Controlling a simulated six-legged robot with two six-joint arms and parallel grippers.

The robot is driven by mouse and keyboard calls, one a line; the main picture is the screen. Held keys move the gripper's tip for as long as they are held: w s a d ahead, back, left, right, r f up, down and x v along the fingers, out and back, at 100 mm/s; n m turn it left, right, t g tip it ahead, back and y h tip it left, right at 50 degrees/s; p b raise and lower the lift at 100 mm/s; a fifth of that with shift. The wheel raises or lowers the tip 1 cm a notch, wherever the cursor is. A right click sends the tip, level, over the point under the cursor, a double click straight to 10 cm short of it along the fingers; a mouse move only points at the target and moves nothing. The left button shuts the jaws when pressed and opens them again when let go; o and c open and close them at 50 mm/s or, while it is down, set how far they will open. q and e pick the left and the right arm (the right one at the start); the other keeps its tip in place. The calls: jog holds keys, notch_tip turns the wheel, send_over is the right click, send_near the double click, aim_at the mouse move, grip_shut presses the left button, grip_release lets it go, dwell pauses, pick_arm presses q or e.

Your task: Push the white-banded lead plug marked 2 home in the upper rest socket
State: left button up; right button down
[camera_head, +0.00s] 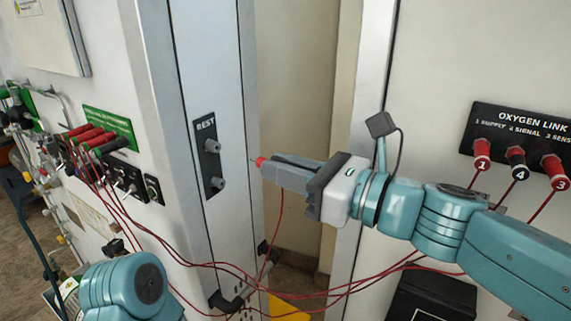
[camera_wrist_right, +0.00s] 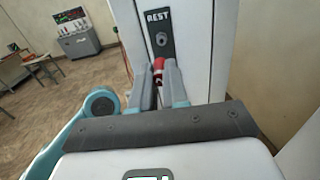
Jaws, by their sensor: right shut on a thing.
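My right gripper (camera_head: 272,170) is shut on a red lead plug (camera_head: 260,161), whose end sticks out past the fingertips toward the rest panel. In the right wrist view the plug (camera_wrist_right: 158,63) shows red with a whitish band between the fingers; its number cannot be read. The dark REST panel (camera_head: 205,128) on the grey column carries an upper socket (camera_head: 212,146) and a lower socket (camera_head: 217,183). The plug is apart from both, to the right of the panel in the head view. The upper socket (camera_wrist_right: 161,39) shows above the plug in the wrist view. My left gripper is out of view.
Red leads (camera_head: 300,293) hang across the lower front. The oxygen link panel (camera_head: 520,130) at right holds plugs marked 1, 4 and 3. Red plugs (camera_head: 85,135) sit by a green panel at left. A black handle (camera_head: 228,300) juts from the column below.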

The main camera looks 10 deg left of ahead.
aim_at(259, 160)
jog(key=shift+a+r+m+p, duration=0.1)
jog(key=shift+a+m+p, duration=0.3)
jog(key=shift+m+p, duration=0.45)
jog(key=x, duration=0.3)
jog(key=shift+w+a+f, duration=0.2)
jog(key=shift+w+f, duration=0.05)
jog(key=shift+w, duration=0.2)
jog(key=shift+a+r, duration=0.2)
jog(key=shift+a, duration=0.35)
jog(key=shift+w+f+m+p, duration=0.15)
jog(key=shift+w+m+p, duration=0.1)
jog(key=shift+p, duration=0.1)
